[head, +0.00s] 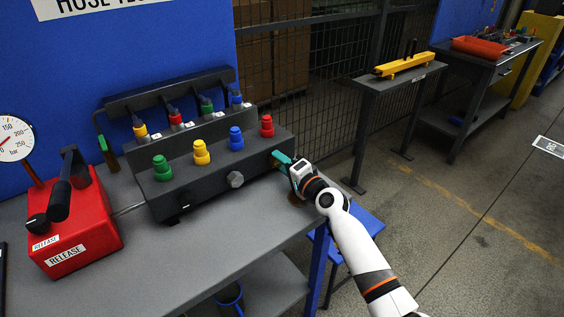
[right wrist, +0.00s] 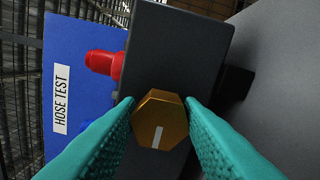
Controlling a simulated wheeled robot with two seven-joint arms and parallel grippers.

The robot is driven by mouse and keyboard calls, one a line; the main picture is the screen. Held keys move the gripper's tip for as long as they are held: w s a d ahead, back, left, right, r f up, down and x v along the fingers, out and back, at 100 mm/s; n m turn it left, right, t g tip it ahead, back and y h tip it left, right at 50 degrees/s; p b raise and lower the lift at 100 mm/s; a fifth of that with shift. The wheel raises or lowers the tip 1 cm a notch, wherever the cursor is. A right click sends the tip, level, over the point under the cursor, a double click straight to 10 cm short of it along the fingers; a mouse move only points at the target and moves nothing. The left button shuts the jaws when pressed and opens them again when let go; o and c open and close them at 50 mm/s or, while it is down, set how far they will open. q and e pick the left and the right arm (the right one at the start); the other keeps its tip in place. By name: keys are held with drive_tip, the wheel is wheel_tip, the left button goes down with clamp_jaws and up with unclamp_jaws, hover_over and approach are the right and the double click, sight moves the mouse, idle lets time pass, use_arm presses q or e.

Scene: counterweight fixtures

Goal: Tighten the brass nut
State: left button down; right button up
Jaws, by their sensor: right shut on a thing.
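The brass nut (right wrist: 160,118) is a hexagonal brass head with a white line mark, on the end of the dark manifold block (right wrist: 178,60). In the right wrist view the mark runs almost straight up and down. My right gripper (right wrist: 160,104) has its two teal fingers shut on the nut's opposite sides. In the head view my right gripper (head: 283,160) is at the right end of the manifold block (head: 215,180), and the nut itself is hidden there. My left gripper is not in view.
Green (head: 162,168), yellow (head: 201,152), blue (head: 236,138) and red (head: 267,126) caps stand on the block. A grey hex plug (head: 236,179) is on its front. A red pump (head: 75,225) stands left on the bench (head: 200,270). The bench front is clear.

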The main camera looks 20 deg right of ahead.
idle(0.4)
drive_tip(key=o, duration=1)
drive_tip(key=shift+c, duration=0.2)
drive_tip(key=v, duration=1.2)
